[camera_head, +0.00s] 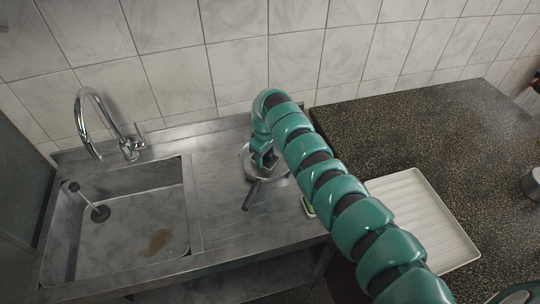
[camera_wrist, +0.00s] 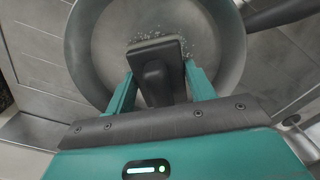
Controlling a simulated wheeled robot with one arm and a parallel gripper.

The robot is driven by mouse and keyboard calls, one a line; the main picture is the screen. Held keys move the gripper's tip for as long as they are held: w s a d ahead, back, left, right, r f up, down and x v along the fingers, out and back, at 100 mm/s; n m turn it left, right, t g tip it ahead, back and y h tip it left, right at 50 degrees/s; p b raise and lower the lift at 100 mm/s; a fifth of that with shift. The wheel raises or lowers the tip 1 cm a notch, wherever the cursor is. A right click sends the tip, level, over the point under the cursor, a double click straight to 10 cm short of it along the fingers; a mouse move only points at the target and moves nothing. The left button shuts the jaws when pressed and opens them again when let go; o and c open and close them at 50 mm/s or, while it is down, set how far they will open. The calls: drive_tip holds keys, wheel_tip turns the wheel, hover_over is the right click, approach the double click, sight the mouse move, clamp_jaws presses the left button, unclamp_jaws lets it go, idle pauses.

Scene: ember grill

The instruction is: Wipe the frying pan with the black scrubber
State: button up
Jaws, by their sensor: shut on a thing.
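The frying pan (camera_wrist: 95,45) lies on the steel drainboard, with a round grey inside and pale crumbs (camera_wrist: 190,48) near its middle. In the head view my arm partly hides the pan, and its dark handle (camera_head: 251,195) points toward the lower left. My gripper (camera_wrist: 161,85) is shut on the black scrubber (camera_wrist: 158,72), gripping its upright handle between both fingers. The scrubber's flat head is over the inside of the pan, beside the crumbs. I cannot tell whether it touches the bottom. My gripper also shows in the head view (camera_head: 265,160), above the pan.
A small green-edged thing (camera_head: 308,206) lies right of the pan. A white ribbed tray (camera_head: 425,215) sits on the dark speckled counter (camera_head: 430,130).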

sight(277, 154)
drive_tip(key=shift+s+a+f+b, duration=0.1)
drive_tip(key=shift+s+a+b, duration=0.15)
drive_tip(key=shift+a+b, duration=0.25)
drive_tip(key=shift+s+a+f+b, duration=0.1)
drive_tip(key=shift+s+a+b, duration=0.15)
drive_tip(key=shift+a, duration=0.45)
drive_tip(key=shift+s+a+f+b, duration=0.1)
drive_tip(key=shift+s+a+b, duration=0.1)
drive_tip(key=shift+a+b, duration=0.3)
drive_tip(key=shift+r, duration=0.1)
drive_tip(key=shift+w+d+r+p, duration=0.1)
drive_tip(key=shift+w+d+p, duration=0.2)
drive_tip(key=shift+d, duration=0.55)
drive_tip(key=shift+w+d+p, duration=0.15)
drive_tip(key=shift+w+d, duration=0.2)
drive_tip(key=shift+d, duration=0.45)
drive_tip(key=shift+w+d, duration=0.3)
drive_tip(key=shift+d, duration=0.7)
drive_tip(key=shift+w+d, duration=0.3)
drive_tip(key=shift+d, duration=0.65)
drive_tip(key=shift+w+d+r+p, duration=0.1)
drive_tip(key=shift+r+p, duration=0.5)
drive_tip(key=shift+r, duration=2.35)
drive_tip(key=shift+r, duration=0.1)
